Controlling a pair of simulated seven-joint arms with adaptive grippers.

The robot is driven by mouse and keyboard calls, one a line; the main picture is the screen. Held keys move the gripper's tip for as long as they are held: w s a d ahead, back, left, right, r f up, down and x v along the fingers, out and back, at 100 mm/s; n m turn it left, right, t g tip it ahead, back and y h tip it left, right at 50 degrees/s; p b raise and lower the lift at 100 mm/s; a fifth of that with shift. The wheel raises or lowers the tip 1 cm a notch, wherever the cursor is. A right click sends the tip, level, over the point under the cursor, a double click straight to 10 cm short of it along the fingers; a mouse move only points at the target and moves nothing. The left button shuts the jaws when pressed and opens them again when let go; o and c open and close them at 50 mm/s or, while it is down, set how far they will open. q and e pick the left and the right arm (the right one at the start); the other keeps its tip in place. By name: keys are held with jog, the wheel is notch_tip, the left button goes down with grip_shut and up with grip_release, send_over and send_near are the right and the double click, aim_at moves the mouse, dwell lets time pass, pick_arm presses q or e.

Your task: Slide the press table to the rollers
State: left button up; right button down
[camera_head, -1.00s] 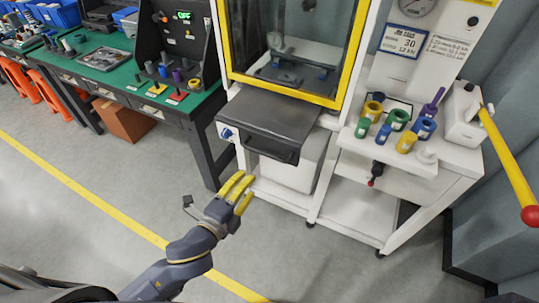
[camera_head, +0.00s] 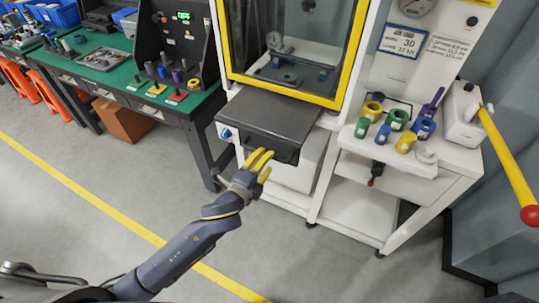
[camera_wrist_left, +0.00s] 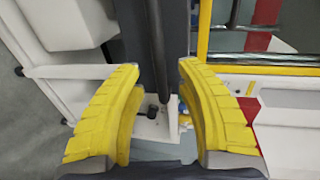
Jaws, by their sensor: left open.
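The press table (camera_head: 268,115) is a dark grey slab sticking out of the front of the yellow-framed press, with a dark handle (camera_head: 286,155) along its front edge. My left gripper (camera_head: 262,160) is at this front edge, its yellow fingers close to the handle and partly covering it. In the left wrist view the fingers (camera_wrist_left: 157,68) are apart. A dark bar (camera_wrist_left: 159,35), seemingly the handle, runs upright in the picture between and beyond them. I cannot tell whether they touch it. I cannot clearly make out the rollers. My right gripper is not in view.
The press window (camera_head: 290,45) has a yellow frame. A green workbench (camera_head: 105,60) stands at the left. The floor in front is clear.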

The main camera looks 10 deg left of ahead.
pick_arm(q)
jog(key=shift+x, duration=1.75)
jog(key=shift+w, duration=0.1)
jog(key=shift+c, duration=0.4)
grip_shut()
